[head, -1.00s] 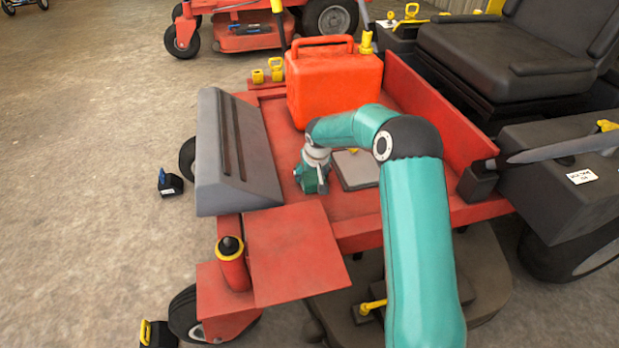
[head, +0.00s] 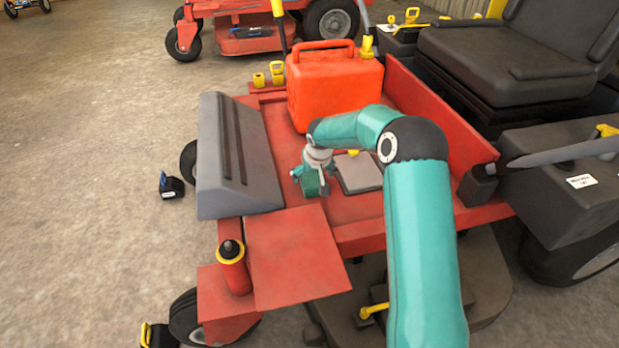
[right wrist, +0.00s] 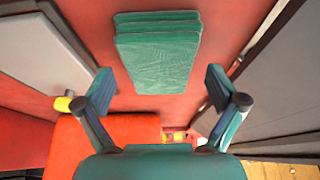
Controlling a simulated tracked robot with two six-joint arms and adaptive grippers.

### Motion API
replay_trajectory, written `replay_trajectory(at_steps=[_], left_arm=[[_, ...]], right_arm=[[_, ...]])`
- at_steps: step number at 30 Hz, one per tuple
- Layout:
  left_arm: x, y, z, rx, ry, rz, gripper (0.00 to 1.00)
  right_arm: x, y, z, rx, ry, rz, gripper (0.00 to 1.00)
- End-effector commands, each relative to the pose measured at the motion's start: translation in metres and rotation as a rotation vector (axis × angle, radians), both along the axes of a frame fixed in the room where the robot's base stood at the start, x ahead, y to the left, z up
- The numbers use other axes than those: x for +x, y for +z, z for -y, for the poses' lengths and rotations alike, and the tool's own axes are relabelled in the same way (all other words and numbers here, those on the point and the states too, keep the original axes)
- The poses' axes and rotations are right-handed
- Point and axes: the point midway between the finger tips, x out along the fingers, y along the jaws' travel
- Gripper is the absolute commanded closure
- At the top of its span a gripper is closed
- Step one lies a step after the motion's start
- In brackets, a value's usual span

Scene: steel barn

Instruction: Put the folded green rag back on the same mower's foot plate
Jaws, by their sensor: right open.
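The folded green rag (right wrist: 157,50) lies on the red foot plate (right wrist: 110,100) of the near mower in the right wrist view. It is a flat stack of layers. In the head view the rag (head: 312,187) shows as a small green patch under my right gripper (head: 309,178), on the red deck (head: 285,143). In the right wrist view my right gripper (right wrist: 163,92) is open, its two fingers spread apart with nothing between them. The rag appears just beyond the fingertips. My left gripper is not in view.
An orange-red fuel can (head: 336,85) stands behind the gripper. A grey slotted panel (head: 236,155) is left of it and a grey flat pad (head: 358,171) right of it. A red side wall (head: 440,125) and black seat (head: 500,65) stand farther right.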

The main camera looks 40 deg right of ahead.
Motion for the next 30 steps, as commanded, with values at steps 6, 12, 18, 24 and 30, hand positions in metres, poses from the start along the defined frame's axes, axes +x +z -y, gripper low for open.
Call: replay_trajectory(at_steps=[6,12,18,24,30], left_arm=[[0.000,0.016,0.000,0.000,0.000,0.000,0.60],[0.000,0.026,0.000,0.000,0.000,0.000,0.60],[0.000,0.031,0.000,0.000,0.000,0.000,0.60],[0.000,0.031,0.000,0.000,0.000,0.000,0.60],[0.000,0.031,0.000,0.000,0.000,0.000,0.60]], right_arm=[[-0.014,0.044,-0.008,-0.001,0.001,0.002,0.05],[-0.027,0.079,-0.016,0.000,0.000,0.001,0.05],[-0.034,0.096,-0.020,0.001,0.001,-0.001,0.05],[-0.036,0.098,-0.021,0.001,0.001,-0.002,0.05],[-0.035,0.098,-0.021,0.000,0.001,-0.001,0.05]])
